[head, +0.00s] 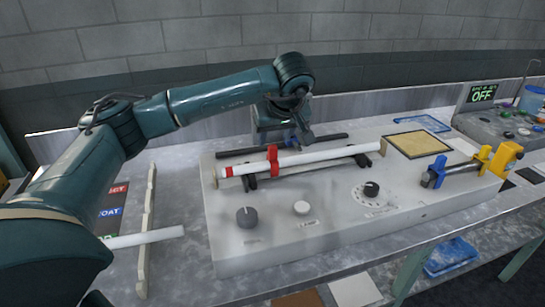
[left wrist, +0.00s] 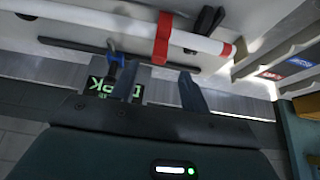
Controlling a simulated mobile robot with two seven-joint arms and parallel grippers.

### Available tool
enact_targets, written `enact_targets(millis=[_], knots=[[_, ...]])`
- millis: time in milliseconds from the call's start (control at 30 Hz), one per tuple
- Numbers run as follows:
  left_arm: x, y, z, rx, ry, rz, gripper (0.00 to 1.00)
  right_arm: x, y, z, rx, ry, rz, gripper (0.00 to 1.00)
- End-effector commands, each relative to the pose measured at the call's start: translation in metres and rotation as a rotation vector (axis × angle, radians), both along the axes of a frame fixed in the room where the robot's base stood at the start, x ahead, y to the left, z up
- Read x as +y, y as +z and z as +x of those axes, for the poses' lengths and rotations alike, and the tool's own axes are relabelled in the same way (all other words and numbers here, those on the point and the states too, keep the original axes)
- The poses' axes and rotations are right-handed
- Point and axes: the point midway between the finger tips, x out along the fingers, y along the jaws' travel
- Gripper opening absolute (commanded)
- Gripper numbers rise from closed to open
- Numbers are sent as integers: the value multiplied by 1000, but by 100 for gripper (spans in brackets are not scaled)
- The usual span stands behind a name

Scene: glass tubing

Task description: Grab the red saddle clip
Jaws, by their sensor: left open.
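The red saddle clip (head: 273,158) sits around a white glass tube (head: 315,155) that lies across black supports on the grey bench unit. In the left wrist view the red clip (left wrist: 162,38) crosses the tube. My left gripper (head: 300,133) is open and empty, just behind the clip and slightly to its right in the head view. In the left wrist view its fingers (left wrist: 152,78) point toward the tube, apart from the clip. A small blue part (head: 291,141) shows by the fingertips. My right gripper is not in view.
The grey unit (head: 330,225) carries knobs in front and a tan pad (head: 417,144) at right. A blue-and-yellow fixture (head: 470,168) stands at its right end. A dark rod lies behind the red clip.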

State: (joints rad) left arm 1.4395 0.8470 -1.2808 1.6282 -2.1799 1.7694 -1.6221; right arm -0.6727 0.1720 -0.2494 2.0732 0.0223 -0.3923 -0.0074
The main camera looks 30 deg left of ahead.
Motion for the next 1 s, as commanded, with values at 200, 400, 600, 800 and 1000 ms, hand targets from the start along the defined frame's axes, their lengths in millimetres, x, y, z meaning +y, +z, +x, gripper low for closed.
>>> enact_targets(millis=[200,400,600,800,1000], knots=[[6,-14,5,1,0,0,45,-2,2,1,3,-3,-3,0],[16,-41,15,4,0,-1,45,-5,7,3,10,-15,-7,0],[21,-53,20,-2,-2,-1,45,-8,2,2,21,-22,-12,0],[21,-53,20,-2,-2,-1,44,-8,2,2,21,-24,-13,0],[21,-53,20,-2,-2,-1,27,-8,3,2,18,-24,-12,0]])
